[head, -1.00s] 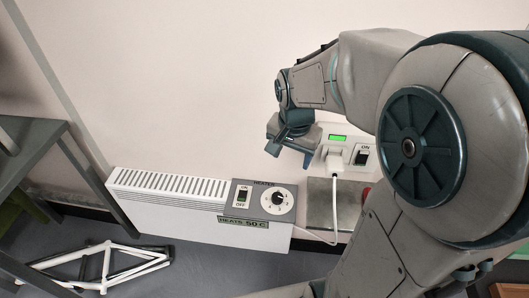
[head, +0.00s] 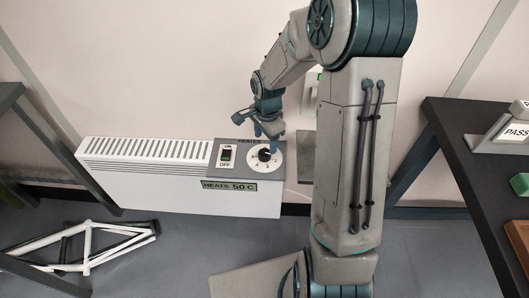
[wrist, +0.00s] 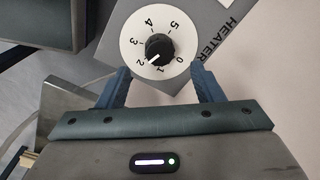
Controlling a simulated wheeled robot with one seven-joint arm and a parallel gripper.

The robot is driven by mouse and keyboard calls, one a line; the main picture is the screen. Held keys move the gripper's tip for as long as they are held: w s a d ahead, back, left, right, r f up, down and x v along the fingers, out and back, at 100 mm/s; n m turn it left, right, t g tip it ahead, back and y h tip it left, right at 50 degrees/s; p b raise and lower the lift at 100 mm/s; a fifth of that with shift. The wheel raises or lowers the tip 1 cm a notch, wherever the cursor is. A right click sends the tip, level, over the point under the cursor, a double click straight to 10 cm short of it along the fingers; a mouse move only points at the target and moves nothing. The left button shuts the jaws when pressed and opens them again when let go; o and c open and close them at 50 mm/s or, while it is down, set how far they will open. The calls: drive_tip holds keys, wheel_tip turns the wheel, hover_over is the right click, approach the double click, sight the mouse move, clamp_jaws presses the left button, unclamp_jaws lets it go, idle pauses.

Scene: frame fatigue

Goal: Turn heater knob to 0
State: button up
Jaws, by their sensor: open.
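The heater (head: 150,185) is a long white unit along the wall, with a grey control panel at its right end. Its black knob (wrist: 160,48) sits on a round white dial (wrist: 132,28) numbered 0 to 5. The knob's white mark points at about 2 in the wrist view. My gripper (wrist: 159,70) is open, its two blue fingers apart on either side of the dial's lower edge, with nothing between them but dial and panel. In the head view my gripper (head: 267,132) is right over the knob (head: 264,154), partly covering the dial. Contact cannot be told.
An ON/OFF switch (head: 227,155) sits left of the dial, above a "HEATS 50 C" label (head: 229,185). A white bicycle frame (head: 85,245) lies on the floor at left. A dark table (head: 470,190) stands at right. The wall socket is mostly behind my arm.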

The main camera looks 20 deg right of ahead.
sight(265, 152)
wheel_tip(265, 152, down, 6)
drive_tip(key=shift+w+r+b, duration=0.1)
drive_tip(key=shift+w+b, duration=0.05)
drive_tip(key=shift+b, duration=0.4)
drive_tip(key=c, duration=1)
